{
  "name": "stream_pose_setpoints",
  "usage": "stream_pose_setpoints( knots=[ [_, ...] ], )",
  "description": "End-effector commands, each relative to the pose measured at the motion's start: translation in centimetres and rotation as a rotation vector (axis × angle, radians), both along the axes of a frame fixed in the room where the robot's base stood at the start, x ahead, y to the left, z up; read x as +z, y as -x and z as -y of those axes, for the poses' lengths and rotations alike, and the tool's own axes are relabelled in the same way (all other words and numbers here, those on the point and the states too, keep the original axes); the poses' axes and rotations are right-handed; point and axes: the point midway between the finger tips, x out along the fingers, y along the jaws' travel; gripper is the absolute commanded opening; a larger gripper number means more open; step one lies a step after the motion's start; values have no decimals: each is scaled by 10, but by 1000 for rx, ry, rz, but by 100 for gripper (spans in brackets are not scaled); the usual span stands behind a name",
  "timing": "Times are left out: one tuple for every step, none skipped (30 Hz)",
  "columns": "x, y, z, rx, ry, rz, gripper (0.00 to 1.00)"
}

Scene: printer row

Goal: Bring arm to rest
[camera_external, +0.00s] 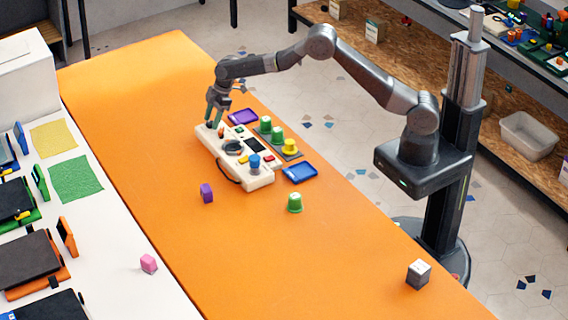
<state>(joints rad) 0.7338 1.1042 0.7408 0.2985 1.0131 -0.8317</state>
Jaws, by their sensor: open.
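My gripper (213,124) points down over the far end of a cream control box (238,158) on the orange table. Its jaws are open, and I cannot tell whether they touch the box. My arm reaches left from the column at the right, bent at the elbow. The box carries a dark round dial (233,147), a blue knob (254,161), a dark screen and small coloured buttons. A dark cable loop hangs along its near left side.
Green and yellow cups (289,146) stand right of the box, between a purple tray (243,116) and a blue tray (300,172). The orange table (230,260) is clear in front.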

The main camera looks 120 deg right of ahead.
Motion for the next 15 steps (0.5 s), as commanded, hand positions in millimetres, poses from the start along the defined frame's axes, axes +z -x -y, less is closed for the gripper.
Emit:
stream_pose_setpoints(
  knots=[
    [2,0,1,20,-1,0,50],
    [2,0,1,32,0,1,50],
    [2,0,1,46,2,1,50],
    [2,0,1,56,1,1,50],
    [1,0,1,62,1,0,50],
    [1,0,1,71,0,0,50],
    [1,0,1,77,0,0,50],
    [0,0,1,80,0,0,50],
    [0,0,1,83,0,0,50],
    [0,0,1,86,0,0,50],
    [0,0,1,86,0,0,50],
    [0,0,1,87,0,0,50],
    [0,0,1,87,0,0,50],
    [0,0,1,86,0,0,50],
    [0,0,1,86,0,0,50]
  ],
)
